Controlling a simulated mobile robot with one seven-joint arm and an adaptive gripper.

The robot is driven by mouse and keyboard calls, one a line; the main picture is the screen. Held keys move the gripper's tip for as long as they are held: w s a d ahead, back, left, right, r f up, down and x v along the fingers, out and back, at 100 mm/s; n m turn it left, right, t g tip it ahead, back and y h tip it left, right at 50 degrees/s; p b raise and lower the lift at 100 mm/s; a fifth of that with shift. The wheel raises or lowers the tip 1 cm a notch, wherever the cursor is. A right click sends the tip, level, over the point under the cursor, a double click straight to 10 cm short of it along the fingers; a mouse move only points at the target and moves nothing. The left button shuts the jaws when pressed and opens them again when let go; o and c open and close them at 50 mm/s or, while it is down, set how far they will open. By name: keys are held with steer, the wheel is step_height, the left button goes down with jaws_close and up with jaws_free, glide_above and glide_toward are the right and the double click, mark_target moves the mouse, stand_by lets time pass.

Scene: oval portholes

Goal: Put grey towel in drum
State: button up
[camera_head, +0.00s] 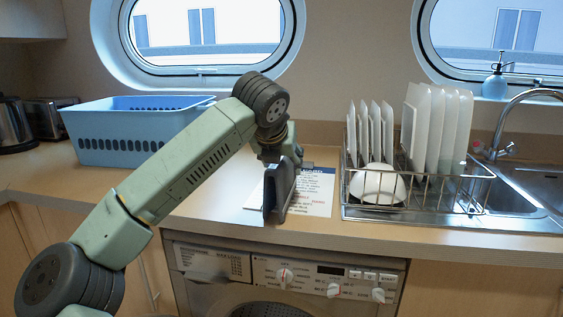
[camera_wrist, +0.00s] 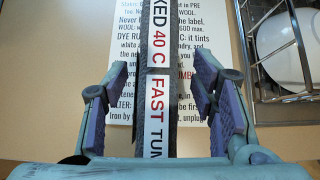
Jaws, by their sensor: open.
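Gaps show between the strip and both fingers. I cannot tell whether this strip is the grey towel; no other towel shows. The washing machine (camera_head: 325,278) is below the counter.
A printed card (camera_head: 316,190) lies on the counter beside my gripper. A dish rack (camera_head: 465,190) with upright white plates and a white bowl (camera_head: 377,184) stands right, by the sink (camera_head: 515,185). A blue basket (camera_head: 125,140) stands left. Bare counter lies between basket and card.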

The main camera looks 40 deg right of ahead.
mark_target(274, 169)
steer(key=shift+r, duration=0.3)
steer(key=shift+s+a+r, duration=0.15)
steer(key=shift+s+a, duration=0.05)
steer(key=shift+a, duration=0.05)
steer(key=b+v, duration=0.1)
steer(key=v, duration=1)
steer(key=shift+w, duration=0.1)
steer(key=shift+r, duration=0.1)
